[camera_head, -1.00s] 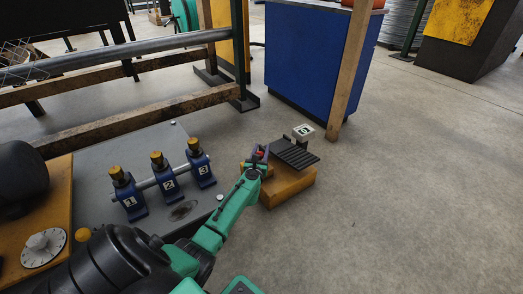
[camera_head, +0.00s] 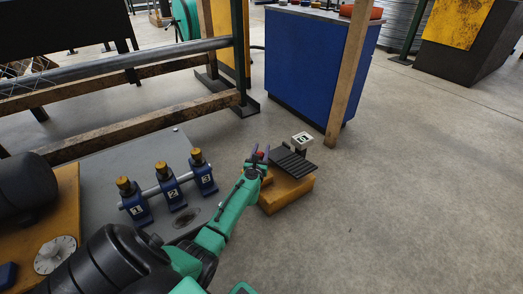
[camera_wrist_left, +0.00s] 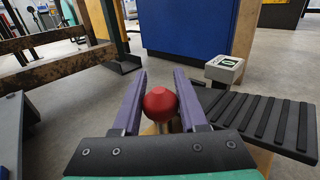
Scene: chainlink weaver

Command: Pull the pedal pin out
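The pedal pin shows as a red round knob (camera_wrist_left: 160,104) on a pale stem, in the left wrist view. It stands beside the black ribbed pedal (camera_head: 293,162) on a yellow-orange block (camera_head: 287,192). The knob also shows small in the head view (camera_head: 260,155). My left gripper (camera_head: 260,152) is open, with its two purple fingers on either side of the knob. In the left wrist view, narrow gaps show between the fingers (camera_wrist_left: 160,72) and the knob. The stem's lower end is hidden behind the gripper. My right gripper is not in view.
A pale marked block (camera_head: 302,139) stands at the pedal's far end. Blue clamps numbered 1, 2 and 3 (camera_head: 171,188) stand on a grey plate (camera_head: 105,163) to the left. A wooden post (camera_head: 345,80) and blue cabinet (camera_head: 310,65) stand behind. The floor to the right is clear.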

